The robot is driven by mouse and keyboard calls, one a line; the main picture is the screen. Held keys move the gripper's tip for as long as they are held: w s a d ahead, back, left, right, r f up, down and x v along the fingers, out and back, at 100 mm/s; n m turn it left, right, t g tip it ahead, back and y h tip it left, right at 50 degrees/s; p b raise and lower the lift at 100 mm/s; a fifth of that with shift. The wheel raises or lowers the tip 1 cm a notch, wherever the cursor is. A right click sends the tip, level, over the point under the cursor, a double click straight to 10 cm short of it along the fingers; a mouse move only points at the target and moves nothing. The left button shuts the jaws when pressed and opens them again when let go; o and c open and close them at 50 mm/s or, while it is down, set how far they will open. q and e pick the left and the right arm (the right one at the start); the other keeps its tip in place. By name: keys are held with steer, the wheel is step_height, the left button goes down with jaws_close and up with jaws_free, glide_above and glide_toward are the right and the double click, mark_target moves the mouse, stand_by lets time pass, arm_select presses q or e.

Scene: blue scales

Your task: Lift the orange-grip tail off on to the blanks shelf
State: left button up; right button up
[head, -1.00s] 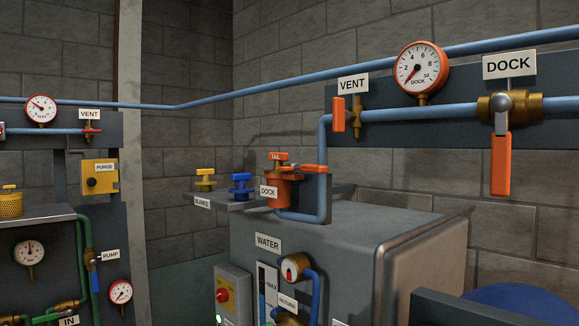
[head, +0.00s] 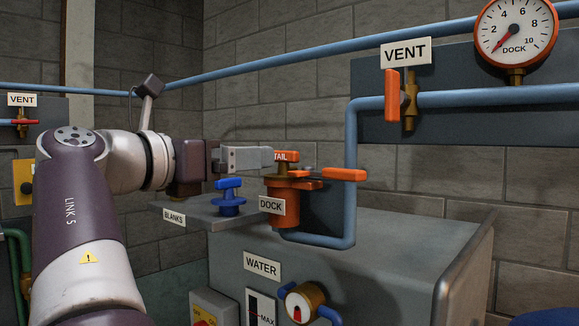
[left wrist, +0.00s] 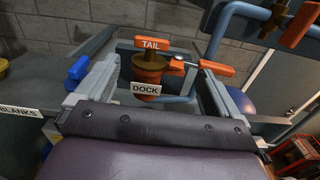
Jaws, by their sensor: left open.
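The orange-grip tail (head: 285,157) stands upright in the orange dock (head: 288,209), its grip labelled TAIL. It also shows in the left wrist view (left wrist: 152,44), between the open fingers and ahead of them. My left gripper (head: 262,158) is open and reaches in from the left at the height of the grip; in the left wrist view its fingers (left wrist: 158,85) are spread on either side of the dock. An orange lever (head: 344,174) sticks out right of the tail. The blanks shelf (head: 196,217) is left of the dock. My right gripper is not in view.
A blue-handled blank (head: 229,198) stands on the shelf beside the dock. A yellow blank (left wrist: 3,68) shows at the left edge of the wrist view. A blue pipe (head: 351,200) rises close right of the dock. The vent handle (head: 393,96) hangs higher up.

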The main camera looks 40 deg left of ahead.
mark_target(280, 152)
arm_select(q)
steer(key=w, duration=0.3)
steer(key=w+a+p, duration=0.1)
steer(key=w, duration=0.1)
steer(key=shift+w+a+f, duration=0.1)
steer(key=shift+w+f, duration=0.1)
steer(key=shift+w, duration=0.2)
steer(key=w+p, duration=0.3)
steer(key=shift+w+d+r, duration=0.3)
steer(key=shift+w+d, duration=0.05)
steer(key=shift+w, duration=0.05)
steer(key=shift+d, duration=0.25)
steer(key=shift+w+f, duration=0.1)
steer(key=shift+w+a+f, duration=0.1)
steer(key=shift+w, duration=0.05)
steer(key=shift+w+a, duration=0.1)
steer(key=shift+a, duration=0.1)
steer(key=c, duration=0.4)
steer(key=shift+a+f, duration=0.1)
steer(key=c, duration=1)
steer(key=shift+d, duration=0.25)
steer(key=shift+a+r, duration=0.1)
steer(key=shift+r, duration=0.1)
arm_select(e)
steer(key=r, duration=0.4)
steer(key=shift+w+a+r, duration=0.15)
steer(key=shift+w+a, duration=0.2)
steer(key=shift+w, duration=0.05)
